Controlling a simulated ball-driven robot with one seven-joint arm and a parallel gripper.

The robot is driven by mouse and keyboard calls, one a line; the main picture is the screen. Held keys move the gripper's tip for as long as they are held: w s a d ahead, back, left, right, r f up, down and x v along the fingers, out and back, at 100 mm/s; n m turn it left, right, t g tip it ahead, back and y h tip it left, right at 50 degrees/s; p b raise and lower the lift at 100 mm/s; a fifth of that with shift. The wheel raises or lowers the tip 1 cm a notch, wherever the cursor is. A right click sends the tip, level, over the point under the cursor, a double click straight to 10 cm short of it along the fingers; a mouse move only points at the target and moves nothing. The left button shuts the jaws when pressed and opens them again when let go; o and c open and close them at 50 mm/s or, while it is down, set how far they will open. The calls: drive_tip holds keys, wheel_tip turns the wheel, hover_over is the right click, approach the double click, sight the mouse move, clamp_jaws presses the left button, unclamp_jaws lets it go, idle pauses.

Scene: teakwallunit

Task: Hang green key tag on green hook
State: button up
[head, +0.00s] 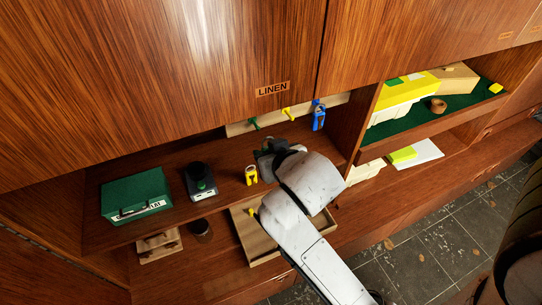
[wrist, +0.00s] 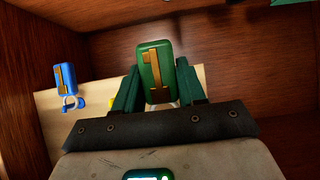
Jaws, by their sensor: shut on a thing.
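My gripper (head: 268,156) is in the open niche under the LINEN door, in front of the hook board. In the wrist view its fingers (wrist: 157,88) are shut on the green key tag (wrist: 158,62), which bears a gold "1". The tag is hard to make out in the head view. The green hook (head: 254,124) juts from the pale board (head: 240,129) at its left part, beyond the gripper and apart from it. In the wrist view I cannot see the green hook.
A yellow hook (head: 287,113) and a blue tag (head: 319,116) on the blue hook are to the right. A yellow tag (head: 251,175) stands on the shelf, with a dark device (head: 200,182) and a green box (head: 137,194) to its left. A wooden tray (head: 262,246) lies below.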

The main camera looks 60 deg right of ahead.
drive_tip(key=w+d+f+b, duration=0.1)
drive_tip(key=w+d, duration=0.3)
drive_tip(key=w, duration=0.2)
drive_tip(key=shift+f, duration=0.25)
idle(0.6)
idle(0.7)
drive_tip(key=o, duration=1.1)
drive_tip(key=shift+s, duration=0.1)
drive_tip(key=v, duration=0.9)
drive_tip(key=shift+a+r, duration=0.1)
drive_tip(key=shift+s+a+r, duration=0.35)
drive_tip(key=shift+s, duration=0.25)
